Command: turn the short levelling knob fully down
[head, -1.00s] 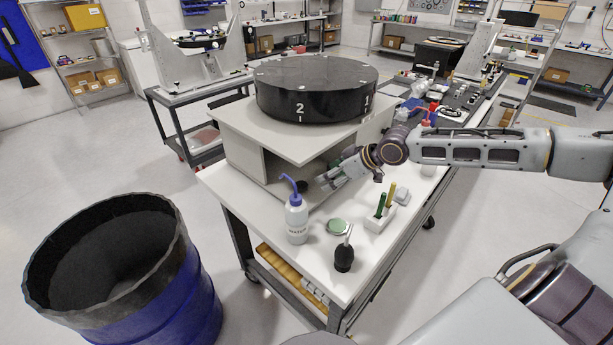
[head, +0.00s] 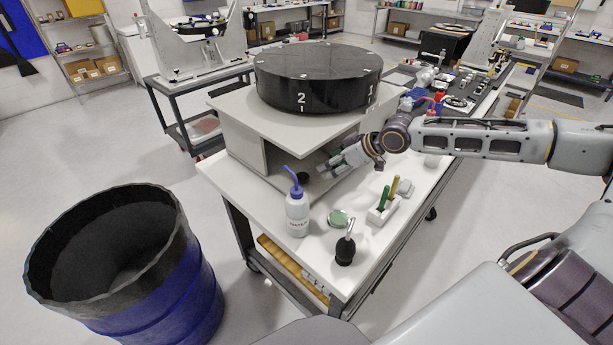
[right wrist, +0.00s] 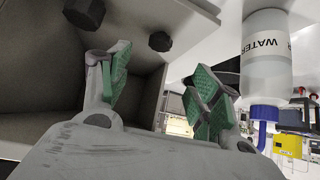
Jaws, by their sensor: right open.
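The mirror fixture (head: 245,148) is a pale box with an overhanging top plate, carrying a round black mirror drum (head: 320,82) marked 2 and 1. A small dark knob (head: 302,177) shows low at its front opening in the head view. The right wrist view shows two dark knobs, one at the top left (right wrist: 84,11) and one nearer the middle (right wrist: 160,41). I cannot tell which is the short one. My right gripper (head: 327,169) is at the opening, right of the knob. Its green-padded fingers (right wrist: 160,85) are apart and empty, with the middle knob beyond the gap. My left gripper is out of view.
A water bottle (head: 297,213) stands close in front of the knob. A round green-topped item (head: 340,217), a black bulb blower (head: 345,250) and a holder with upright tools (head: 382,211) stand on the white bench (head: 265,203). A blue drum bin (head: 170,292) is at left.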

